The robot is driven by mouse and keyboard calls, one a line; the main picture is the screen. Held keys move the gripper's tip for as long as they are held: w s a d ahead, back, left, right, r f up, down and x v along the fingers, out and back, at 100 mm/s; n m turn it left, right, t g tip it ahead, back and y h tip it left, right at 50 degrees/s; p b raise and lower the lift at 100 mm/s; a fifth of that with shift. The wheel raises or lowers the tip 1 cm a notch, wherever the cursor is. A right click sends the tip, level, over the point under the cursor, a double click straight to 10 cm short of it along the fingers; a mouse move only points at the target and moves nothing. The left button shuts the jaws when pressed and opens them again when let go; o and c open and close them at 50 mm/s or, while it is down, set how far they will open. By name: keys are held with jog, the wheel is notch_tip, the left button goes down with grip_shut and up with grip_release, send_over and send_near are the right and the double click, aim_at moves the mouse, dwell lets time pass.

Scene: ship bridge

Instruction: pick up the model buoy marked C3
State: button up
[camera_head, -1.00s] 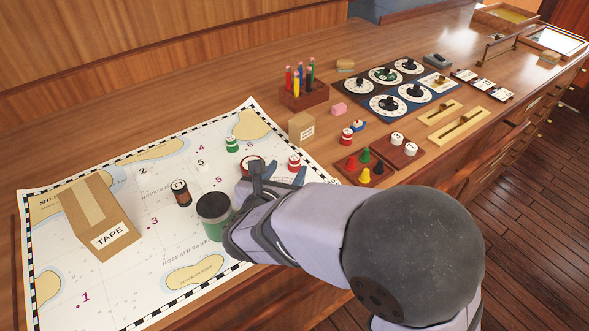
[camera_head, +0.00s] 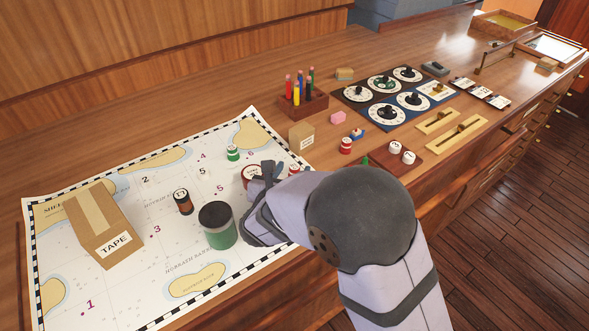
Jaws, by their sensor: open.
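Several small model buoys stand on and near the chart; no C3 mark is legible. A green-and-white one (camera_head: 233,153) stands near the chart's far side. A red-and-white one (camera_head: 346,146) stands on the desk beyond the chart. Another red-and-white one (camera_head: 294,169) is mostly hidden behind my arm. A red-rimmed round thing with a pale top (camera_head: 249,173) lies just left of my gripper and is partly covered by it. My gripper (camera_head: 269,172) is open over the chart's right part. Its fingers are seen from behind, with nothing visible between them.
A dark-and-orange cylinder (camera_head: 183,202) and a TAPE box (camera_head: 102,223) are farther left on the chart (camera_head: 140,292). A small carton (camera_head: 301,136) and pen holder (camera_head: 303,103) stand behind.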

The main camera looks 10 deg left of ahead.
jog(key=shift+w+f, duration=0.2)
jog(key=shift+w, duration=0.15)
jog(key=c, duration=1.1)
jog(key=shift+r, duration=0.1)
notch_tip(320, 180, up, 10)
jog(key=shift+f, duration=0.1)
